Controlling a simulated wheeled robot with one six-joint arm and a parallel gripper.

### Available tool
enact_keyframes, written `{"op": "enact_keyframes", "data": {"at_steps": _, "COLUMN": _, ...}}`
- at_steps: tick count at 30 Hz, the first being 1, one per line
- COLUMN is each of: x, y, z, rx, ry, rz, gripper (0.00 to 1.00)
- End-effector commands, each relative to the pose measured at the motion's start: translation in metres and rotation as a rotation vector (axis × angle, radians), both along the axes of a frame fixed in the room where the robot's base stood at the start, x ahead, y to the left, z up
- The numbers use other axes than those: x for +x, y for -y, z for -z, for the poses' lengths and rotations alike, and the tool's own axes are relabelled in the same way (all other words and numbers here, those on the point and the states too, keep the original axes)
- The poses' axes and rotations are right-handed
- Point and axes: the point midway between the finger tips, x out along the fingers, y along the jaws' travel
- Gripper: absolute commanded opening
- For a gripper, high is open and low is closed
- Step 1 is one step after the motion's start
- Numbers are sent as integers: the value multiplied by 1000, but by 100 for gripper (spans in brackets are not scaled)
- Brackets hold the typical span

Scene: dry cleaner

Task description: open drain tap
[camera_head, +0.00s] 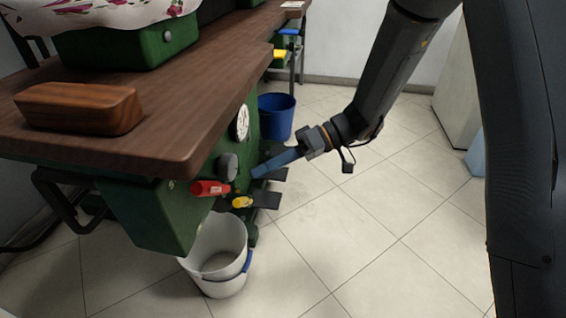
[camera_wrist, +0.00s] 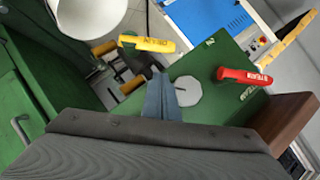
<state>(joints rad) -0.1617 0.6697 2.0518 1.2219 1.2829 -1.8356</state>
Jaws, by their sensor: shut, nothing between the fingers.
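The drain tap appears to be the yellow lever (camera_head: 242,202) low on the green machine, above a white bucket. The lever also shows in the wrist view (camera_wrist: 147,43), with dark lettering that I cannot read surely. A red lever (camera_head: 210,188) sits to its left in the head view; it shows at the right in the wrist view (camera_wrist: 245,76). My gripper (camera_head: 256,172) is shut and empty, its blue-grey fingers above and slightly right of the yellow lever, apparently apart from it. In the wrist view the fingers (camera_wrist: 160,98) lie below the yellow lever.
The white bucket (camera_head: 231,252) stands on the floor under the lever. A wooden tabletop (camera_head: 190,150) overhangs the machine (camera_head: 150,213). A round grey knob (camera_head: 228,166) is left of my fingers. A blue bin (camera_head: 276,115) stands behind. The tiled floor at right is clear.

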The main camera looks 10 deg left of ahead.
Motion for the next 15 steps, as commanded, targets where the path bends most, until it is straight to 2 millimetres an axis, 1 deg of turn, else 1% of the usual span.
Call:
{"op": "enact_keyframes", "data": {"at_steps": 1, "x": -4, "y": -9, "z": 6, "rx": -1, "ry": -2, "rz": -5, "gripper": 0}}
{"op": "enact_keyframes", "data": {"at_steps": 2, "x": -6, "y": -13, "z": 8, "rx": 0, "ry": -2, "rz": -3, "gripper": 0}}
{"op": "enact_keyframes", "data": {"at_steps": 6, "x": -20, "y": -17, "z": 22, "rx": -1, "ry": -4, "rz": 0, "gripper": 0}}
{"op": "enact_keyframes", "data": {"at_steps": 9, "x": -26, "y": -19, "z": 28, "rx": 0, "ry": -1, "rz": -1, "gripper": 0}}
{"op": "enact_keyframes", "data": {"at_steps": 15, "x": -31, "y": -21, "z": 33, "rx": 0, "ry": -1, "rz": 0, "gripper": 0}}
